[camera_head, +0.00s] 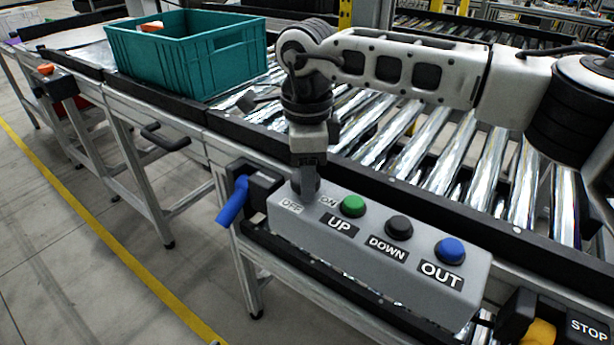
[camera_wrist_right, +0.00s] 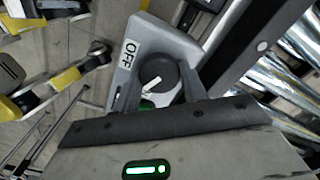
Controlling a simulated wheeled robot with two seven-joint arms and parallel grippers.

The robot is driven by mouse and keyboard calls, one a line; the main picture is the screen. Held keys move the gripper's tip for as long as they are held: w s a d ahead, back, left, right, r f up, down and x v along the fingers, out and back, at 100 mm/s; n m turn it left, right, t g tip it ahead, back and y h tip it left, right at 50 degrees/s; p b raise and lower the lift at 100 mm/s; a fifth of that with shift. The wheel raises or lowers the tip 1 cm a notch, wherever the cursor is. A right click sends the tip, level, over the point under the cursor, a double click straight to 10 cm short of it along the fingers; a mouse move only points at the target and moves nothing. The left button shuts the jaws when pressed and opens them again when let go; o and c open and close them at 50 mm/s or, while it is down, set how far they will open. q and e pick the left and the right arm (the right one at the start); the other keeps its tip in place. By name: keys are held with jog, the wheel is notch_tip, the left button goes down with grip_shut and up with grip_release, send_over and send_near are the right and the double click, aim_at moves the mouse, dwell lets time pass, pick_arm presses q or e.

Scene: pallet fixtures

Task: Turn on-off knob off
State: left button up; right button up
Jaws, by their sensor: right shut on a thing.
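The grey control box (camera_head: 380,254) is fixed to the conveyor's near side, with OFF and ON labels at its left end. My right gripper (camera_head: 307,188) reaches down onto that end and hides the knob in the head view. In the right wrist view, the on-off knob (camera_wrist_right: 170,76) is round and dark with a white pointer mark. The fingers of my right gripper (camera_wrist_right: 165,92) are on either side of it, shut on it. The OFF label (camera_wrist_right: 129,52) is beside the knob; the ON label is hidden there. My left gripper is in neither view.
The box also carries a green UP button (camera_head: 353,206), a black DOWN button (camera_head: 399,228) and a blue OUT button (camera_head: 450,251). A blue lever (camera_head: 233,200) sticks out at the left. A teal crate (camera_head: 170,62) stands on the conveyor behind.

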jog(key=m+b, duration=0.1)
jog(key=m, duration=0.1)
jog(key=shift+m, duration=0.4)
jog(key=m, duration=0.2)
jog(key=shift+m+b, duration=0.35)
jog(key=shift+m, duration=0.05)
jog(key=m+b, duration=0.1)
jog(key=m, duration=0.4)
jog(key=shift+m, duration=0.3)
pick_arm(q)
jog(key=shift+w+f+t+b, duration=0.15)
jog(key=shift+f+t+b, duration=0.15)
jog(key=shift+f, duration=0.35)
pick_arm(e)
jog(key=shift+r+m, duration=0.1)
jog(key=shift+m, duration=0.6)
jog(key=o, duration=1)
jog(key=shift+c, duration=0.2)
